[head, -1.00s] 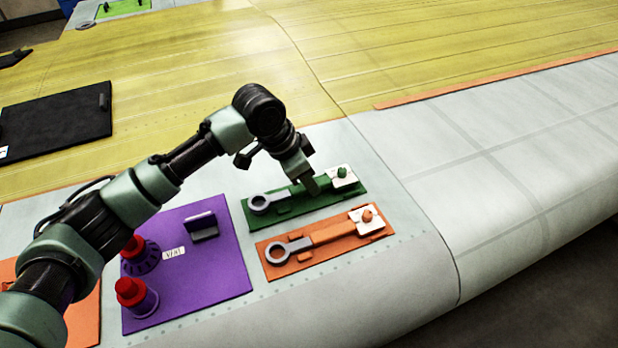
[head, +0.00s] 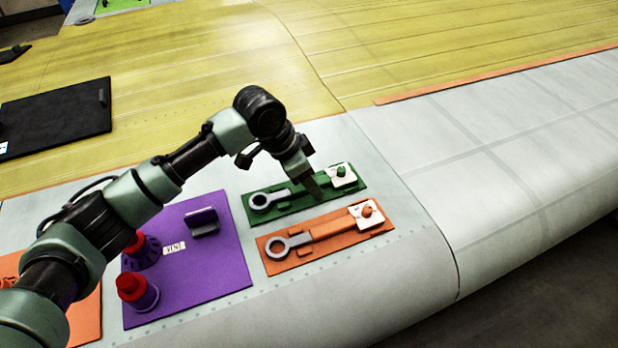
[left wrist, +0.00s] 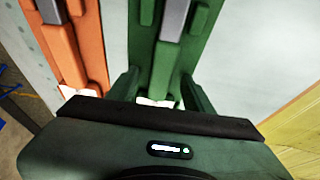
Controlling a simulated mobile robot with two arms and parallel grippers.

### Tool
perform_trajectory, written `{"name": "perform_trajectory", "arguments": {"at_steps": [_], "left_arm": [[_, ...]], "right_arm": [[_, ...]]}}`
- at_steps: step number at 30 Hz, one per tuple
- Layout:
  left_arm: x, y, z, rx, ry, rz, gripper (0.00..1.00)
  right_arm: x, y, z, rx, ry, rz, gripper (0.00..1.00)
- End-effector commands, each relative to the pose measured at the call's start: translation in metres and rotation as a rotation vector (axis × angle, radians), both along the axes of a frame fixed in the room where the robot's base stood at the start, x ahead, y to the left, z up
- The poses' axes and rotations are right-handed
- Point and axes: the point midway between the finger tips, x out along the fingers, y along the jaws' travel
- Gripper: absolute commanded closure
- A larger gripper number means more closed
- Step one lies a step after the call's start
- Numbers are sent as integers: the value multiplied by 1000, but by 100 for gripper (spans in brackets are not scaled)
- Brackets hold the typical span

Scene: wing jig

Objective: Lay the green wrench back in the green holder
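The green wrench (head: 260,201), with a grey ring head and a green handle, lies lengthwise on the green holder (head: 289,215). Its grey shank (left wrist: 175,18) and green handle (left wrist: 161,72) show in the left wrist view, in line with the holder. My left gripper (head: 314,190) is down at the handle, near the white label end of the holder. In the left wrist view its fingers (left wrist: 160,92) stand apart on either side of the handle, with gaps visible. In the head view the arm hides part of the handle. My right gripper is not in view.
An orange holder (head: 310,262) with a similar orange wrench (head: 275,248) lies just in front, close alongside. A purple mat (head: 215,270) with red-topped items (head: 132,285) is to the left. A black mat (head: 55,120) lies farther back. The wing surface at right is clear.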

Motion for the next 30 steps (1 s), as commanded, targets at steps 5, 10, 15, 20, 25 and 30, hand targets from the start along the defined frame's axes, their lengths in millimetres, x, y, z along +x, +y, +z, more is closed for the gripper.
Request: {"name": "perform_trajectory", "arguments": {"at_steps": [5,10,15,20,25,30], "left_arm": [[0,0,-1,1,1,0,49],[-1,3,3,3,2,1,49],[-4,12,26,1,-3,0,49],[-9,22,51,2,-1,1,49],[-12,27,68,0,0,-1,49],[-13,28,72,1,1,0,49]], "right_arm": [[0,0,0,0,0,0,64],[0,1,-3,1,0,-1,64],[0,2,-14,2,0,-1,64],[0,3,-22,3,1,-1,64],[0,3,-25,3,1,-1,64],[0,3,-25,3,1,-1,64]]}}
